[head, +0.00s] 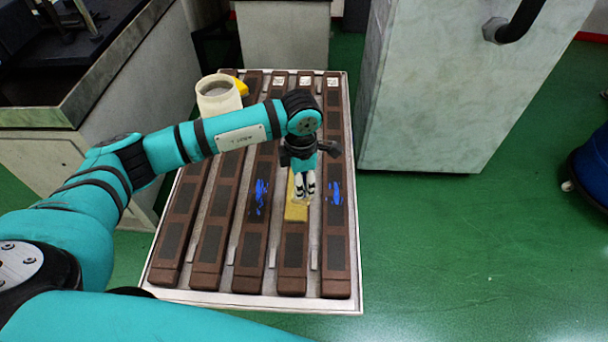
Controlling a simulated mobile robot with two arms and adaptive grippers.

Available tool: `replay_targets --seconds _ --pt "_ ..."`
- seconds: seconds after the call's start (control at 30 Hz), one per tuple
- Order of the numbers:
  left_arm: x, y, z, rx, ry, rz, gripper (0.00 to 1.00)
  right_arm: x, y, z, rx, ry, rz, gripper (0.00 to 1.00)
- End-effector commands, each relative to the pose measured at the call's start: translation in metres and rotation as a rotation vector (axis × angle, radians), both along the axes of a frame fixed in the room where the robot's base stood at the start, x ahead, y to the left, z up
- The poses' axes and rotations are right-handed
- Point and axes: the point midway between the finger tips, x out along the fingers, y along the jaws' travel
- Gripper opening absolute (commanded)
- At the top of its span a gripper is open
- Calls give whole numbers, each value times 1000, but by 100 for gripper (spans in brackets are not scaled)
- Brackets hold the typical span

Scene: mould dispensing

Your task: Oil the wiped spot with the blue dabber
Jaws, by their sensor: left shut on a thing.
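My left gripper (304,190) points down over the second brown bar from the right and is shut on a yellow pad (296,212). The pad lies along or just above that bar; I cannot tell if it touches. Its upper part is hidden behind the gripper. Blue smears mark the bars on either side: one on the middle bar (260,196), one on the rightmost bar (336,192). The surface under the pad is hidden. I cannot make out a blue dabber. My right gripper is not in view.
The brown bars lie side by side in a pale tray (358,290). A white cup (217,95) with a yellow part beside it stands at the far left of the tray. A pale cabinet (440,90) stands to the right. Green floor (460,260) is clear at front right.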

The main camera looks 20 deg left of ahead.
Motion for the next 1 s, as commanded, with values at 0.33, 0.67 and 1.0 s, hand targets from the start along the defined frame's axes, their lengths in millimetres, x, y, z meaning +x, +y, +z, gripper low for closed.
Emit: replay_targets --seconds 0.33,0.67,1.0 --pt "8 9 26 0 0 6 0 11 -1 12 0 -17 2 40" --pt "8 9 26 0 0 6 0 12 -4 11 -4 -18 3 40" --pt "1 11 22 6 -1 -91 0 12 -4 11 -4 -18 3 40"
